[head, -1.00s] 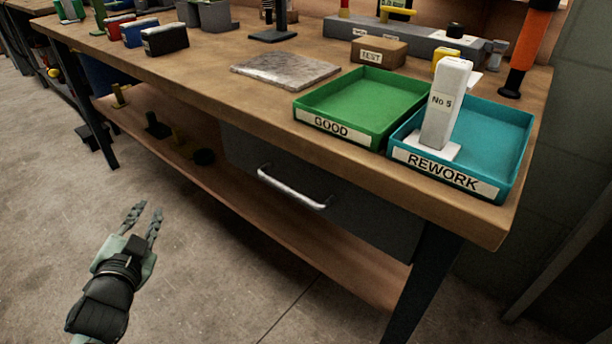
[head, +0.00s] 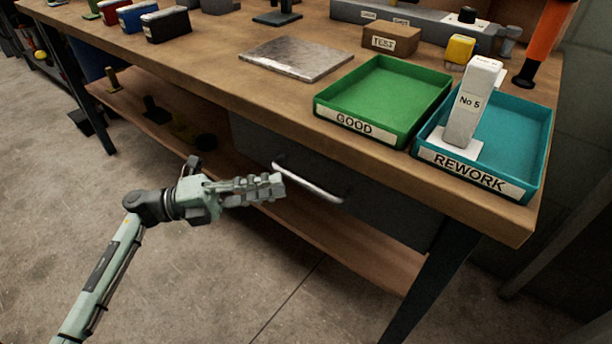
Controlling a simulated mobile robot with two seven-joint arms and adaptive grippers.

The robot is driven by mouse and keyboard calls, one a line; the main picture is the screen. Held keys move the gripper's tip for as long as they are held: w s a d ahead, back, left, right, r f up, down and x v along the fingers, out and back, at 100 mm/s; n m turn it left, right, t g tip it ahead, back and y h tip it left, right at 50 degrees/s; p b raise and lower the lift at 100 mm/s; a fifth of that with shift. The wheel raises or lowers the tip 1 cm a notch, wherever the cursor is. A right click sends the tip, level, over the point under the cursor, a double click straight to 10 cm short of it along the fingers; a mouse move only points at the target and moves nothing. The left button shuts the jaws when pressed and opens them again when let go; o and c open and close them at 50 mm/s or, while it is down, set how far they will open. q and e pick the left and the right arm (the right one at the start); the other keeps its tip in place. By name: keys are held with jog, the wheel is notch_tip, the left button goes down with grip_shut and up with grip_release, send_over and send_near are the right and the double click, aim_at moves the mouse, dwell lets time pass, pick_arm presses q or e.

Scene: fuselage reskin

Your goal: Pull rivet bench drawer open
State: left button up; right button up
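The bench drawer (head: 385,213) is a dark grey front under the wooden bench top, and it looks closed. Its pale metal bar handle (head: 318,187) runs across the front. My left gripper (head: 277,186) reaches in from the left, with its fingertips close to the left end of the handle. They overlap that end in the picture, and I cannot tell whether they touch it. The fingers are seen nearly side-on, one over the other, so their gap is hidden. My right gripper is out of view.
On the bench top (head: 215,75) stand a green GOOD tray (head: 385,100), a teal REWORK tray (head: 525,135) holding a white No 5 block (head: 470,105), and a metal plate (head: 295,58). A lower shelf (head: 330,240) runs beneath the drawer. The floor in front is clear.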

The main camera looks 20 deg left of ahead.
aim_at(297, 181)
pick_arm(q)
jog(key=p+x, duration=0.1)
jog(key=x, duration=0.5)
jog(key=shift+w+r, duration=0.1)
jog(key=shift+r, duration=0.05)
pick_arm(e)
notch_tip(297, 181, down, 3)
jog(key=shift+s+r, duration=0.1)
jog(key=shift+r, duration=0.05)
pick_arm(q)
jog(key=shift+c, duration=0.3)
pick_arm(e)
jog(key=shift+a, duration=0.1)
pick_arm(q)
grip_shut()
